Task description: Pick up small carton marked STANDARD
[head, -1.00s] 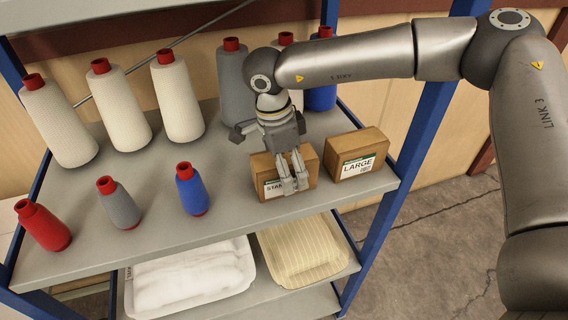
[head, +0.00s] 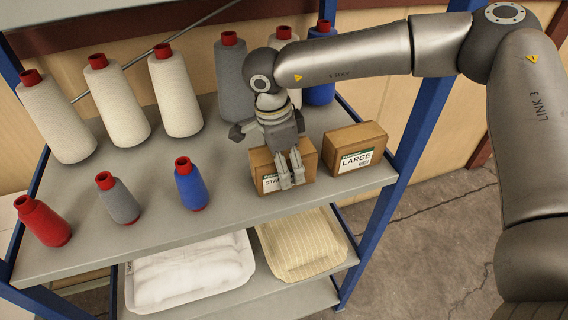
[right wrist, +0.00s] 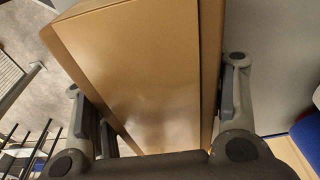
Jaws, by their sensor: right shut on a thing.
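The small brown carton marked STANDARD (head: 259,163) is at the front right of the upper shelf in the head view. Its label is partly covered by my fingers. My right gripper (head: 291,184) comes down over it from above and is shut on it. In the right wrist view the carton (right wrist: 145,65) fills the space between the two fingers of my right gripper (right wrist: 160,105), one pad along each side. I cannot see a clear gap between the carton and the shelf. My left gripper is not in view.
A carton marked LARGE (head: 352,138) stands just right of it. Tall cones, such as a white one (head: 176,95), line the back of the shelf (head: 150,225). Small red, grey and blue (head: 190,187) spools stand at the front left. A blue post (head: 408,150) rises at right.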

